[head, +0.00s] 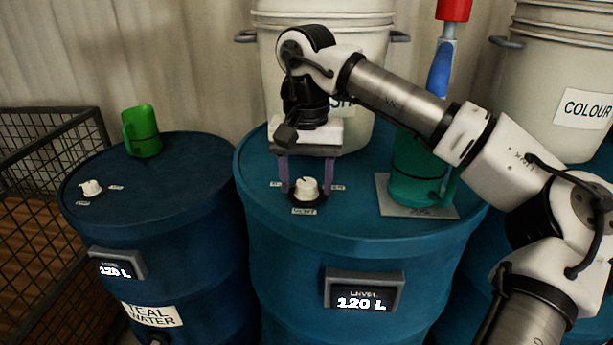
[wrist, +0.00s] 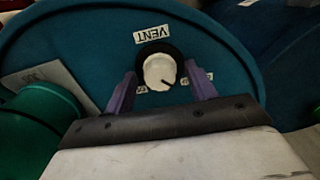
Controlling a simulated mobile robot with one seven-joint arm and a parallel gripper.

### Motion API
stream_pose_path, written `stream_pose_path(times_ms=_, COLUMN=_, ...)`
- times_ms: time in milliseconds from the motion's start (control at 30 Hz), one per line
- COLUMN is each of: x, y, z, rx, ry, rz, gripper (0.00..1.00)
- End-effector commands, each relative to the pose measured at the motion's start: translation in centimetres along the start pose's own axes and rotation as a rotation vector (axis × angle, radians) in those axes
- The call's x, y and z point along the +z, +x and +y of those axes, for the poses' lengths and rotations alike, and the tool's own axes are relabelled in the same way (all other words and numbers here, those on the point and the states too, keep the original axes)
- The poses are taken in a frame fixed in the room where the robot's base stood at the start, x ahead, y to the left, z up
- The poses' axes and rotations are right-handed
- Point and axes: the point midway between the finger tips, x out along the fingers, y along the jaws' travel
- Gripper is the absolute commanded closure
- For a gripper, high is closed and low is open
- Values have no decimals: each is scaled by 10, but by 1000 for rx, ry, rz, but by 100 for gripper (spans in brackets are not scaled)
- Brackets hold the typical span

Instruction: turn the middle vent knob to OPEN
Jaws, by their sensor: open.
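The middle vent knob (head: 307,187) is a white knob on a black base, on top of the middle blue drum (head: 300,235). In the wrist view the knob (wrist: 159,71) has a dark mark on its lower right side. A VENT label (wrist: 153,33) lies beside it. Other small labels around it are partly hidden and too small to read. My gripper (head: 309,183) is open, pointing down over the drum. In the wrist view its purple fingers (wrist: 161,82) stand on either side of the knob, apparently with gaps. I cannot tell whether either touches.
A green mug (head: 415,180) stands on a grey plate right of the knob. A white bucket (head: 275,70) stands behind my gripper. The left drum (head: 190,205) carries another knob (head: 91,188) and a green cup (head: 141,131). A wire cage (head: 35,215) is at the far left.

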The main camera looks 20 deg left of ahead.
Motion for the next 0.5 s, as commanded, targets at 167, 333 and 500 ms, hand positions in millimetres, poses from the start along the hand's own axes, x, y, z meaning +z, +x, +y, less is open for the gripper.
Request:
stream_pose_path(times_ms=167, x=0, y=0, z=0, rx=0, ry=0, rz=0, gripper=53)
stream_pose_path(times_ms=333, x=0, y=0, z=0, rx=0, ry=0, rz=0, gripper=76)
stream_pose_path(times_ms=500, x=0, y=0, z=0, rx=-1, ry=0, rz=0, gripper=89)
